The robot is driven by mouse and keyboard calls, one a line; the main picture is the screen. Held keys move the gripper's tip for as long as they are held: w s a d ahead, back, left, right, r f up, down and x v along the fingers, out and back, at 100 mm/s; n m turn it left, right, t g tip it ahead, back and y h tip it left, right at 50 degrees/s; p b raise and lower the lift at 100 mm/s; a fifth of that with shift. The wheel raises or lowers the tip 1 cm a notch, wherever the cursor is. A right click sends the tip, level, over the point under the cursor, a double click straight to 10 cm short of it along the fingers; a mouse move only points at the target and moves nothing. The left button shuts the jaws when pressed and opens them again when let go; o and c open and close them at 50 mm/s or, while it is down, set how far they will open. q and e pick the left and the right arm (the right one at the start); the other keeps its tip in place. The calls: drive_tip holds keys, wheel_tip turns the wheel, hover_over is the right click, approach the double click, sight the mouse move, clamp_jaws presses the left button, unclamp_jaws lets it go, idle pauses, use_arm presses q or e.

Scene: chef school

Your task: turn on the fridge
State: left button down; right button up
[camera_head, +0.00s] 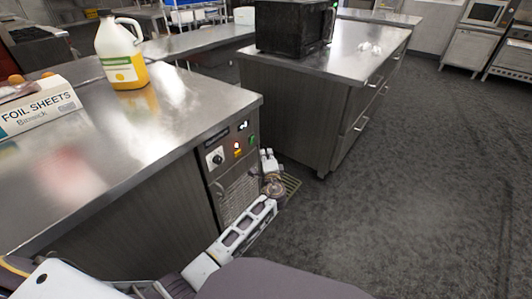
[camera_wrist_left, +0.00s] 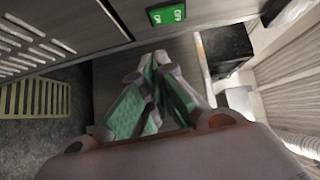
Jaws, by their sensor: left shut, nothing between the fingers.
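The green switch, lettered ON and OFF, also shows at the top of the left wrist view (camera_wrist_left: 166,13). My left gripper (camera_head: 266,156) is beside the panel's right edge, just below and right of the switch. In the wrist view its green-padded fingers (camera_wrist_left: 152,66) are shut and empty, apart from the switch. My right gripper is not in view.
A plastic jug (camera_head: 122,55) and a foil sheets box (camera_head: 38,110) stand on the left counter (camera_head: 120,150). A second counter (camera_head: 300,110) with a black microwave (camera_head: 293,27) stands behind. The floor at right is clear.

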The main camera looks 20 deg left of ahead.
use_arm(q)
drive_tip(key=v, duration=0.8)
drive_tip(key=shift+f+p, duration=0.4)
drive_tip(key=shift+f, duration=0.2)
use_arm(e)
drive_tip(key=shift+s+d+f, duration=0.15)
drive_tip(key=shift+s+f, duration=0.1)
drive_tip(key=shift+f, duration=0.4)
use_arm(q)
drive_tip(key=shift+a, duration=0.2)
